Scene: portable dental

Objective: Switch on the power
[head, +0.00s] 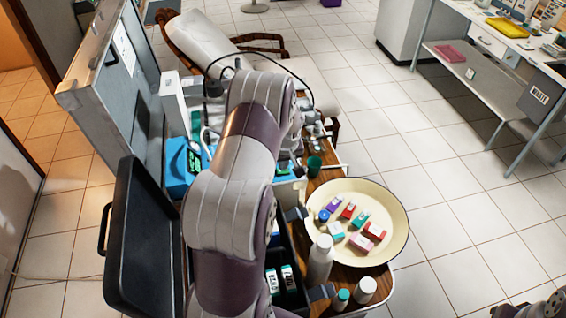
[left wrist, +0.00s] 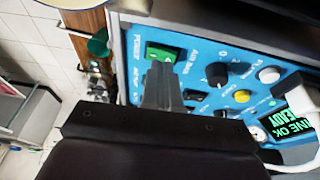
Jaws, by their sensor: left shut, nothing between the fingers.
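The blue control panel (left wrist: 140,38) fills much of the left wrist view. A green switch (left wrist: 163,52) sits at its upper left, beside the word POWER. My left gripper (left wrist: 162,72) is shut and empty, its tips pointing at the panel just below the green switch in the picture. I cannot tell whether they touch it. A lit green display (left wrist: 296,128) at the right reads LINE OK, READY. In the head view the blue panel (head: 177,182) shows left of my arm, which hides its middle and most of my left gripper.
Knobs, a yellow button (left wrist: 242,96) and a white button (left wrist: 268,75) crowd the panel. A green cup (head: 314,166) stands near its right side. A cream basin (head: 392,208) with small boxes, a white bottle (head: 320,262) and an open black case (head: 140,240) lie nearer.

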